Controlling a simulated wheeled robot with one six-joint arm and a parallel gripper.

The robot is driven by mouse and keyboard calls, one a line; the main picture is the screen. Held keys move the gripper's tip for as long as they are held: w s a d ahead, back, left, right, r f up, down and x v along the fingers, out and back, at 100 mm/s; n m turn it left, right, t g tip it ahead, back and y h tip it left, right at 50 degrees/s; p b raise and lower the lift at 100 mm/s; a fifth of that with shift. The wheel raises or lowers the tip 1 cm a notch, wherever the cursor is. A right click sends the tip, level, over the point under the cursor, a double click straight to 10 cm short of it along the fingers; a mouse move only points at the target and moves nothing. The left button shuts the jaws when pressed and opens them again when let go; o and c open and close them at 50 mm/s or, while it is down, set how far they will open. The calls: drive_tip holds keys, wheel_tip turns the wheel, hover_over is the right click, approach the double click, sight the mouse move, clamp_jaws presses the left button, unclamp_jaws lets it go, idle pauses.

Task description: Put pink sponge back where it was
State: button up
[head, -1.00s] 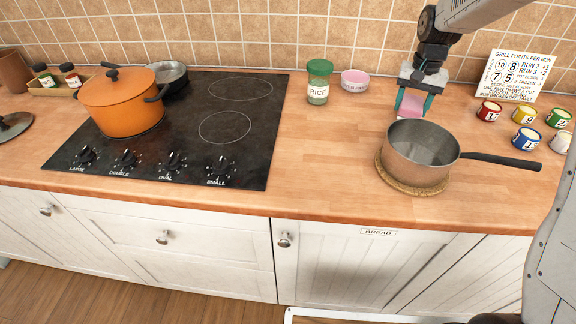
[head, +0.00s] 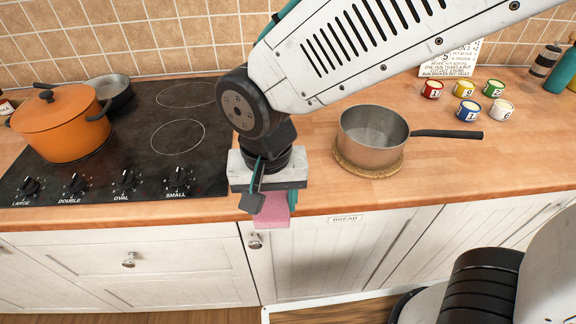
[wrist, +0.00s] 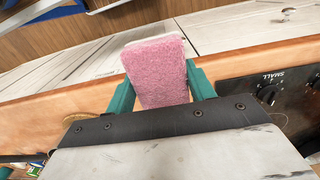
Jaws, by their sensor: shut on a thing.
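The pink sponge (head: 271,210) is held between the fingers of my gripper (head: 266,200). The sponge hangs in front of the counter's front edge in the head view, above the cabinet doors. In the wrist view the pink sponge (wrist: 156,72) fills the space between the two teal fingers of my gripper (wrist: 160,85), with a pale layer along its far edge. The fingers are shut on its sides. My arm hides part of the counter behind it.
A saucepan (head: 372,137) stands on a round cork mat (head: 368,170), its handle pointing right. An orange pot (head: 60,125) sits on the black hob (head: 140,140). Several small coloured tins, including a red tin (head: 432,90), stand at the back right. The front right counter is clear.

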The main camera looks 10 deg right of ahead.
drive_tip(key=w+d, duration=0.1)
drive_tip(key=w, duration=0.3)
drive_tip(key=w+d+f, duration=0.1)
drive_tip(key=w+d, duration=0.1)
drive_tip(key=w, duration=0.3)
drive_tip(key=w+d, duration=0.1)
drive_tip(key=w, duration=0.4)
drive_tip(key=shift+w+d+f, duration=0.25)
drive_tip(key=shift+d+f, duration=0.05)
drive_tip(key=shift+f, duration=1.75)
drive_tip(key=shift+f, duration=0.15)
drive_tip(key=o, duration=1)
